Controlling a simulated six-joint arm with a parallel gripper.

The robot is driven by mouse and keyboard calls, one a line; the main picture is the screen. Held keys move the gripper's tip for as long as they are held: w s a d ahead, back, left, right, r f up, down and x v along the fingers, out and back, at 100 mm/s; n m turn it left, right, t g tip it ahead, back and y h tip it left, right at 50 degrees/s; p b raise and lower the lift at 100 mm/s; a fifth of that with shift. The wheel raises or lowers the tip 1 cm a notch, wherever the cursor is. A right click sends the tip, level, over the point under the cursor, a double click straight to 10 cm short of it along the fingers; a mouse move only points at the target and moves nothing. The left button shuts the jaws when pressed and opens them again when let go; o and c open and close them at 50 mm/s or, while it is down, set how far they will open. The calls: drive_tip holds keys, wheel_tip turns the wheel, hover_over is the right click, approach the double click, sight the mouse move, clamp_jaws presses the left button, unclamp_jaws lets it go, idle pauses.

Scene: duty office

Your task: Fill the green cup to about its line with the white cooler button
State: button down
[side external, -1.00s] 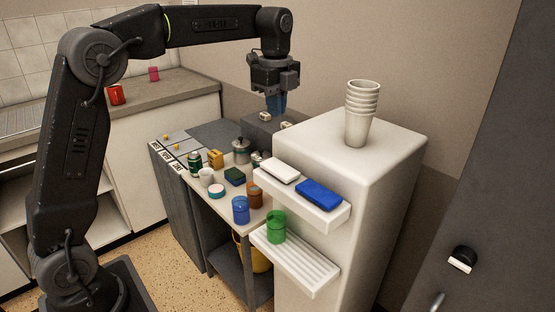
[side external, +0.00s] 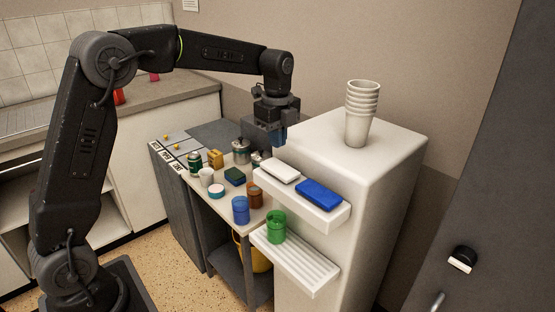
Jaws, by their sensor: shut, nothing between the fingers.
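The green cup (side external: 276,227) stands upright on the ribbed lower shelf (side external: 318,279) of the white cooler (side external: 385,180). Its line and any water inside are too small to make out. The white button (side external: 279,171) lies on the cooler's upper shelf, left of the blue button (side external: 319,193). My gripper (side external: 279,141) points down with its blue fingertips shut and empty. In the picture it is just above and behind the white button. I cannot tell the exact gap, but they look apart.
A stack of white cups (side external: 362,112) stands on the cooler. The side table holds a blue cup (side external: 240,210), a brown cup (side external: 255,195), a white cup (side external: 206,177), a green can (side external: 195,162) and other small items close to the cooler. A dark door is at right.

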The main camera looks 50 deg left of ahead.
sight(277, 168)
wheel_tip(277, 168, down, 6)
drive_tip(key=shift+f, duration=0.1)
idle(0.4)
drive_tip(key=shift+s+f, duration=0.1)
drive_tip(key=shift+f, duration=1.1)
idle(1.6)
idle(0.9)
wheel_tip(277, 168, up, 16)
drive_tip(key=shift+w+f, duration=0.25)
drive_tip(key=shift+w, duration=0.05)
idle(0.4)
